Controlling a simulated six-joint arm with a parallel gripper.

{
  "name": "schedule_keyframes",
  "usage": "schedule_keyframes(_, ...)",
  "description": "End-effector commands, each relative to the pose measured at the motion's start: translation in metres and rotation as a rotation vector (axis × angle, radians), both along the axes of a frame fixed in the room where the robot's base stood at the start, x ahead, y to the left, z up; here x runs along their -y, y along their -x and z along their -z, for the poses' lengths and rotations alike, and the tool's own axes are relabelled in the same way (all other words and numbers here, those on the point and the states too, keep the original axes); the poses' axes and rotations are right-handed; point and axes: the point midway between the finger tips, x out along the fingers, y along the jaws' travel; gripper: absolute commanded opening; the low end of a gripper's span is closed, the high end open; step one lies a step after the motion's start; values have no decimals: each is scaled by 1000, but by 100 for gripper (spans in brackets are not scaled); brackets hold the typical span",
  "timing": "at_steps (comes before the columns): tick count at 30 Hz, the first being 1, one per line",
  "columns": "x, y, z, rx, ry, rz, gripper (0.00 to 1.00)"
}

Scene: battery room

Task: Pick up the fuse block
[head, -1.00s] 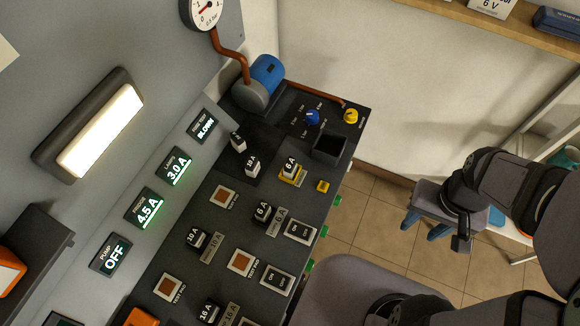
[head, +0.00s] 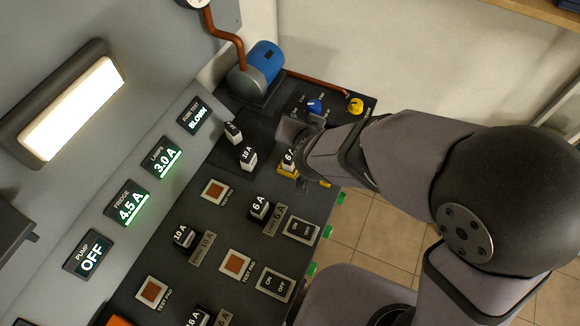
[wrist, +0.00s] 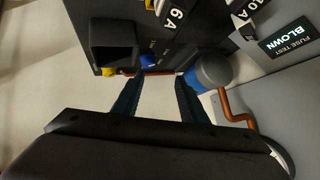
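Several black-and-white fuse blocks stand on the dark panel. A 6 A block (head: 288,158) sits in a yellow holder (head: 284,171) and is partly hidden by my gripper. The wrist view shows a 6 A block (wrist: 172,16) at its top edge. A 10 A block (head: 248,157) and another block (head: 233,132) with a hard-to-read label stand to its left. Another 6 A block (head: 260,207) and 10 A block (head: 184,236) are nearer. My gripper (head: 297,157) is beside the yellow-held block. In the wrist view its fingers (wrist: 158,90) are apart with nothing between them.
A black open box (wrist: 117,45) is near the fingers. Blue (head: 314,106) and yellow (head: 355,105) knobs, a blue motor (head: 265,58) and a copper pipe (head: 318,82) are at the far end. The fuse test display (head: 194,115) reads BLOWN.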

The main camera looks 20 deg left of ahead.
Motion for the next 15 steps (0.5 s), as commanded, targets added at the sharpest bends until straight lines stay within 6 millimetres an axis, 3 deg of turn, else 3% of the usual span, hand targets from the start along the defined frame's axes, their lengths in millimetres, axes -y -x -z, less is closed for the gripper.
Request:
schedule_keyframes(1,-18,11,15,38,5,7,39)
schedule_keyframes(6,-42,47,35,169,50,98,39)
schedule_keyframes(15,-33,113,54,321,186,218,39)
